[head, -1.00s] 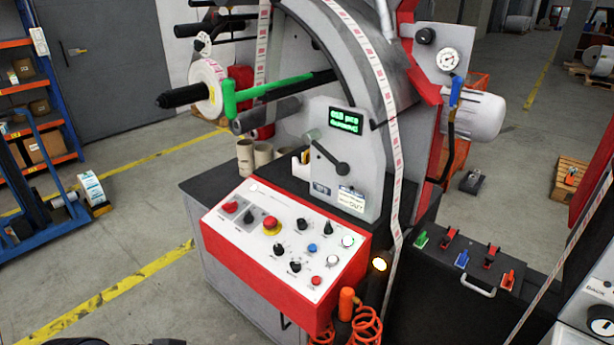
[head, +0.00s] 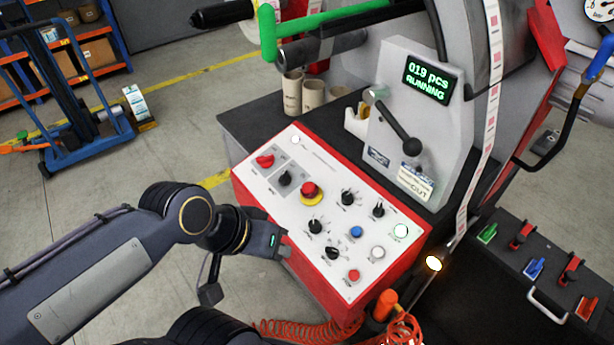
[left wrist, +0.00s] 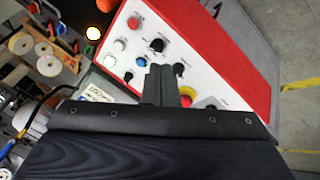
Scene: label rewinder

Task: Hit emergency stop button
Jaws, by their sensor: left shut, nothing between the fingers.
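The emergency stop button (head: 309,190) is a red mushroom head on a yellow ring, on the white face of the red-sided control panel (head: 330,165). In the left wrist view the button (left wrist: 189,92) shows just right of my fingers, partly hidden by them. My left gripper (head: 283,248) is shut and empty. In the head view it is at the panel's near left edge, below and left of the button and apart from it. Its fingers also show in the left wrist view (left wrist: 166,84). My right gripper is not in view.
Several knobs and small buttons surround the stop button, including a red knob (head: 265,161) and a blue button (head: 356,231). The display (head: 427,81) reads "019 pcs RUNNING". An orange coiled hose (head: 400,328) hangs below the panel. A blue trolley (head: 75,120) stands at the left.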

